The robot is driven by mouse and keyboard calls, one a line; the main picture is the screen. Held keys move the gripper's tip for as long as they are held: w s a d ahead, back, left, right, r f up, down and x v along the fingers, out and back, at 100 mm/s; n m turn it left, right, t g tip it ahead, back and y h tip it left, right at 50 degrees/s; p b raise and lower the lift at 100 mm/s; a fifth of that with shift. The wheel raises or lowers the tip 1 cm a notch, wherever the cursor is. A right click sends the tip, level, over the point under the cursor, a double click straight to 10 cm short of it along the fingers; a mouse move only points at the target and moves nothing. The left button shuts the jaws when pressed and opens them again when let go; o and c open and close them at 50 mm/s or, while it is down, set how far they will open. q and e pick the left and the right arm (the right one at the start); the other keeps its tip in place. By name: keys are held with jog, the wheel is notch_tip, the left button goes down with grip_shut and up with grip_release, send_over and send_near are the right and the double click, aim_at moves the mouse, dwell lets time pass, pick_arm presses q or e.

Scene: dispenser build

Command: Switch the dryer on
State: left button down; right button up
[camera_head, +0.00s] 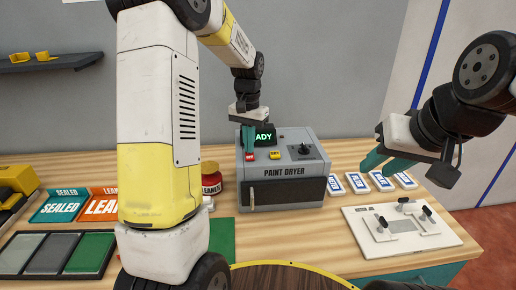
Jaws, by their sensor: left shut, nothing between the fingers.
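The grey paint dryer (284,174) stands on the wooden bench with its dark front door shut. Its top panel has a red button (250,157), a yellow button (275,155) and a dark knob or lever (304,149). Its display (264,137) shows green letters "ADY"; the part to the left is hidden behind my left gripper. My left gripper (249,150) is shut and empty, pointing down just above or at the red button; I cannot tell whether it touches. My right gripper (407,168) is open and empty, right of the dryer above the bench.
A red jar with a yellow lid (211,180) stands left of the dryer. Several blue-and-white packets (359,183) lie to its right. A white board with black levers (390,243) lies at the front right. Coloured trays (45,254) and label cards (62,206) lie at the left.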

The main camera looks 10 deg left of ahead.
pick_arm(q)
jog(key=shift+r, duration=3.4)
jog(key=s+d+r+n+t+h, duration=0.1)
jog(key=s+r+t, duration=0.2)
jog(key=s, duration=0.9)
jog(key=s+d+r+n+t+h, duration=0.1)
jog(key=s+r+t, duration=0.2)
jog(key=s, duration=0.9)
jog(key=shift+s+r, duration=0.15)
jog(key=shift+d, duration=0.1)
